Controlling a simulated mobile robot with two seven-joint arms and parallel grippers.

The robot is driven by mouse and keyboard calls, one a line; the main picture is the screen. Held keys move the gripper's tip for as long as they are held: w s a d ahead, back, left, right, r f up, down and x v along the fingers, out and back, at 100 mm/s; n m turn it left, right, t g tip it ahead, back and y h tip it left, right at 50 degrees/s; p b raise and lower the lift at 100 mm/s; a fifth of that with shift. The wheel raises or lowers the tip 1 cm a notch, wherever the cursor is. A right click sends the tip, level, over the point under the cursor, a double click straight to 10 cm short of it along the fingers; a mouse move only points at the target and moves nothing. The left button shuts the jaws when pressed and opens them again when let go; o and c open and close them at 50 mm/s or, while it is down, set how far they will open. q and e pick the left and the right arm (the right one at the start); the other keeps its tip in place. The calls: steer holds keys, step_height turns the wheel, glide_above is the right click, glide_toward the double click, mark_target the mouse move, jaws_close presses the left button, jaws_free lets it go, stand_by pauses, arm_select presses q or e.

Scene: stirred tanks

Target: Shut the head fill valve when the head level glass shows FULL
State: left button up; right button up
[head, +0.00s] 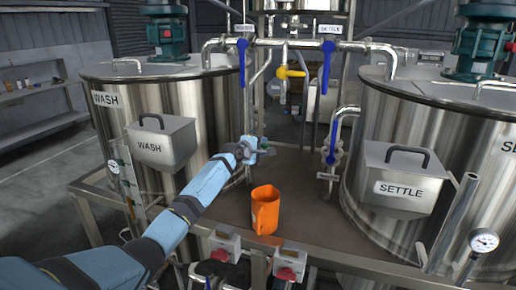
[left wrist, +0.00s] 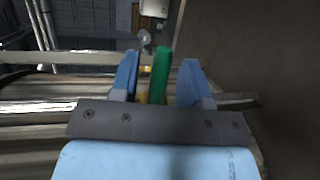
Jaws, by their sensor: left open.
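My left gripper (head: 262,147) reaches in between the two tanks, near the side of the WASH tank. In the left wrist view its two blue fingers (left wrist: 160,80) stand open. A green upright handle (left wrist: 161,75) shows between them, nearer the middle than either finger; I cannot tell whether they touch it. Part of a yellow piece (left wrist: 146,93) shows behind it. No label shows which handle is the head fill valve. I cannot make out a head level glass or a FULL mark. My right gripper is not in view.
The WASH tank (head: 190,105) stands left and the SETTLE tank (head: 440,125) right. Blue-handled valves (head: 242,62) (head: 326,65) hang from the overhead pipe. An orange jug (head: 265,209) stands on the deck in front of my gripper.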

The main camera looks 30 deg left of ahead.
arm_select(q)
steer(key=b+v, duration=0.1)
steer(key=v, duration=1.1)
